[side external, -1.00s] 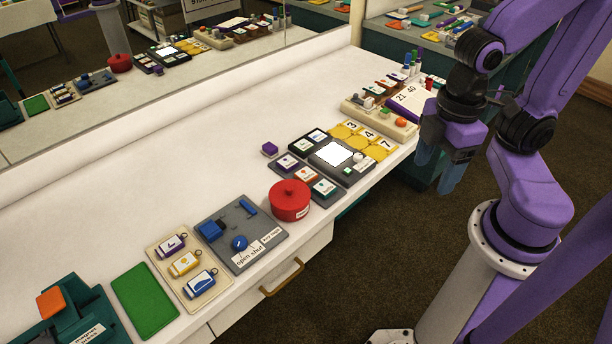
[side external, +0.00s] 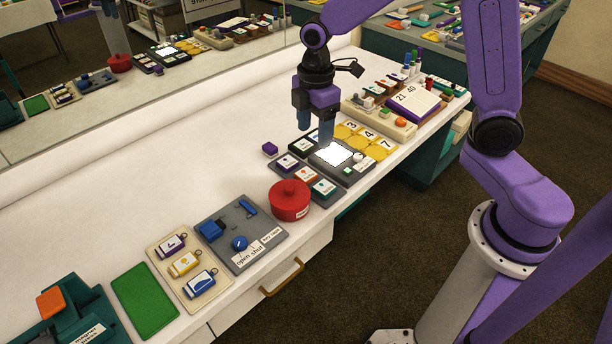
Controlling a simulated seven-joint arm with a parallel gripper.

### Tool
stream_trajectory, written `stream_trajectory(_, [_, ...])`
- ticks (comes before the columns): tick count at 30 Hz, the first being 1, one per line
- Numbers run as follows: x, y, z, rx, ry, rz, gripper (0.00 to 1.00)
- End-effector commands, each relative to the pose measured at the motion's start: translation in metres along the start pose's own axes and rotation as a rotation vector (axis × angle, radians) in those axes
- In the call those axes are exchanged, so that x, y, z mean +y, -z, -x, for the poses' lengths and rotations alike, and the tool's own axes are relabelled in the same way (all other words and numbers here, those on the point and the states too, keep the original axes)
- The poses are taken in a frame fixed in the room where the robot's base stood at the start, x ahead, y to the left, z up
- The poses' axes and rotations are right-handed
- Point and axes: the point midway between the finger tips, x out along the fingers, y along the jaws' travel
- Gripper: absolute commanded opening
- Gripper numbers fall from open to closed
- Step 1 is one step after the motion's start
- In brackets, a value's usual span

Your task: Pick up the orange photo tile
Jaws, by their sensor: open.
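A small white-faced tile with orange edges (side external: 305,175), which looks like the orange photo tile, lies in the middle of a grey tray (side external: 334,198). A purple-edged tile (side external: 287,162) lies to its left and a teal-edged tile (side external: 323,187) to its right. My gripper (side external: 315,128) points down, open and empty, above the back left part of a dark panel with a lit white screen (side external: 335,153). It is behind the orange tile and apart from it. The print on the tile is too small to read.
A red lidded pot (side external: 290,200) stands just in front of the tray. A purple block (side external: 269,149) sits to its left. Yellow number tiles (side external: 368,136) lie right of the panel. An orange block (side external: 51,303) sits on a teal press at bottom left. The table's back left is clear.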

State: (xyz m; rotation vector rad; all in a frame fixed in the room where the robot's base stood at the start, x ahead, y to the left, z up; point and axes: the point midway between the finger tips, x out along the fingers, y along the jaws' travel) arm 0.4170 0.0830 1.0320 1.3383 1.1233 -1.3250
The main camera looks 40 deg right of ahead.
Motion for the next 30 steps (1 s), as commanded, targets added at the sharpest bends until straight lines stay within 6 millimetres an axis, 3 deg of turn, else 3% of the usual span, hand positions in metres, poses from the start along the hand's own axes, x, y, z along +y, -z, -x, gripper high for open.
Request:
stream_trajectory(3, [0.035,-0.008,-0.015,-0.003,0.004,0.034,0.66])
stream_trajectory(6, [0.059,-0.017,-0.026,-0.004,0.006,0.067,0.66])
stream_trajectory(12, [0.086,-0.030,-0.039,-0.005,0.007,0.109,0.66])
stream_trajectory(19, [0.090,-0.034,-0.057,-0.006,0.011,0.119,0.66])
stream_trajectory(30, [0.089,-0.035,-0.126,-0.006,0.012,0.117,0.66])
